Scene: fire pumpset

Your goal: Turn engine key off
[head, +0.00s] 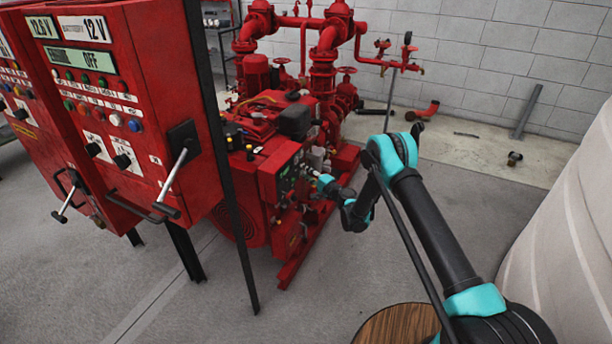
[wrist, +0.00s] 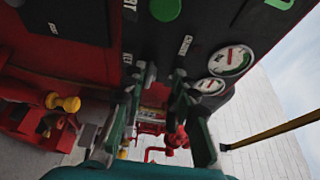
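The engine's dark control panel (head: 287,178) is on the near side of the red pump engine in the head view. In the wrist view the panel (wrist: 205,35) fills the top, with a green round button (wrist: 165,9) and two white gauges (wrist: 232,60). My gripper (head: 308,172) is close in front of the panel. In the wrist view its fingers (wrist: 163,78) reach up to the panel's lower part, with a visible gap between them. I cannot make out the engine key; the fingertips may hide it. I cannot tell whether they touch the panel.
A red control cabinet (head: 165,75) with levers stands at the left, its display reading OFF. Red pipework (head: 323,70) rises behind the engine. A pale tank (head: 570,220) is at the right.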

